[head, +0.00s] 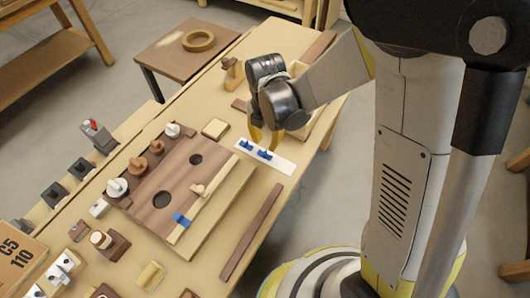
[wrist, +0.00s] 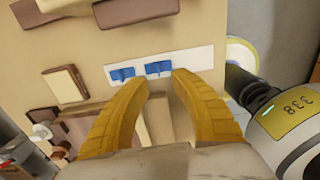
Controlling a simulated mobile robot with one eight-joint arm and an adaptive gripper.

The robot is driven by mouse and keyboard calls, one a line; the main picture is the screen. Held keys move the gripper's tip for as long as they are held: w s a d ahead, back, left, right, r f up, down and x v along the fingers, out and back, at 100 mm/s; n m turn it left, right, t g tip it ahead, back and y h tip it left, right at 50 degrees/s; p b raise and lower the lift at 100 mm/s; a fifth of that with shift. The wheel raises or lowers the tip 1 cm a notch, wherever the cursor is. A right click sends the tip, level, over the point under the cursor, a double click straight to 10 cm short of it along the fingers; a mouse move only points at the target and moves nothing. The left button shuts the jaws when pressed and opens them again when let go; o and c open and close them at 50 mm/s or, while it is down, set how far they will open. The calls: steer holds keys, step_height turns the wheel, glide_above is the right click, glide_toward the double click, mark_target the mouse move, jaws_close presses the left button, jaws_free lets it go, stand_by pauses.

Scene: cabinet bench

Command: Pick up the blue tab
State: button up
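Two small blue tabs sit on a white strip (head: 284,165) on the bench, one at the left (head: 246,145) and one at the right (head: 265,155). In the wrist view the two tabs (wrist: 122,73) (wrist: 159,68) lie side by side on the white strip (wrist: 200,58), just beyond my fingertips. In the wrist view my gripper (wrist: 158,84) is open, with nothing between the fingers.
A wooden board (head: 160,185) with holes, knobs and a pale rail lies left of the strip. A small wooden block (head: 215,128) is behind it. A dark wooden bar (head: 250,232) lies along the bench's near edge. Several blocks and fittings fill the left side.

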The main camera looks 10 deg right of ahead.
mark_target(265, 151)
steer(key=f+b, duration=0.1)
steer(key=f, duration=0.1)
steer(key=f+b, duration=0.1)
steer(key=f, duration=0.1)
steer(key=f+b, duration=0.1)
steer(key=f, duration=0.1)
steer(key=shift+w+f, duration=0.25)
steer(key=shift+r, duration=0.1)
jaws_close()
